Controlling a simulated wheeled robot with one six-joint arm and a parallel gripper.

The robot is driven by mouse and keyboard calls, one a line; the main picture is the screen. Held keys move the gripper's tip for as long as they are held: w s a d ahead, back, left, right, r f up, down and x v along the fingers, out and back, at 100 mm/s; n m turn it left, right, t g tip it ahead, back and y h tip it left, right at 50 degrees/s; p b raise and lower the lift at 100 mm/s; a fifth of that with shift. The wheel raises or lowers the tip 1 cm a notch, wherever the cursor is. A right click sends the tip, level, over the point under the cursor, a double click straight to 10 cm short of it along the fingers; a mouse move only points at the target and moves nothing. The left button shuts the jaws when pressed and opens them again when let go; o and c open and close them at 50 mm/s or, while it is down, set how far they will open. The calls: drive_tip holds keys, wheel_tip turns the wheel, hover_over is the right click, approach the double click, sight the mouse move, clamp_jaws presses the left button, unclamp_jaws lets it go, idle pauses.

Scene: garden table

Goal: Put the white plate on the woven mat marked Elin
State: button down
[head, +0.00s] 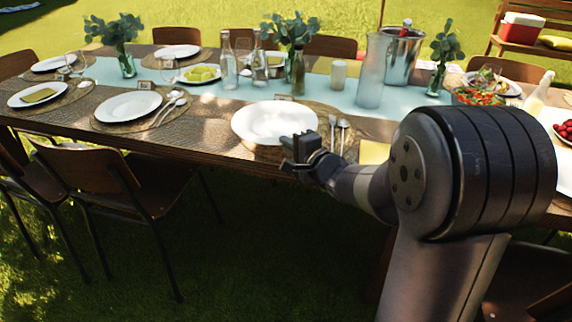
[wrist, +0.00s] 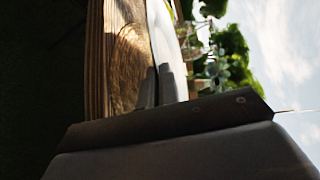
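A white plate (head: 272,120) is over a woven mat (head: 262,153) at the table's near side, set toward the mat's left. My gripper (head: 303,150) is at the plate's near right rim. In the wrist view, my gripper's fingers (wrist: 157,88) are close together, one on each side of the plate's rim (wrist: 160,30), and look shut on it. The plate looks slightly raised; the exact gap is unclear. A small name card (head: 283,97) stands behind the plate; its writing is too small to read.
A fork and spoon (head: 338,133) lie right of the plate. Another white plate (head: 128,106) is on a mat to the left. A yellow napkin (head: 374,153) lies at the right.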

drive_tip(key=shift+f+b, duration=1.25)
drive_tip(key=shift+f, duration=1.4)
drive_tip(key=c, duration=2.1)
unclamp_jaws()
drive_tip(key=shift+f, duration=0.25)
drive_tip(key=shift+c, duration=0.2)
drive_tip(key=shift+o, duration=1)
drive_tip(key=shift+r, duration=0.1)
drive_tip(key=p+v, duration=0.3)
drive_tip(key=v, duration=0.9)
drive_tip(key=shift+r, duration=0.15)
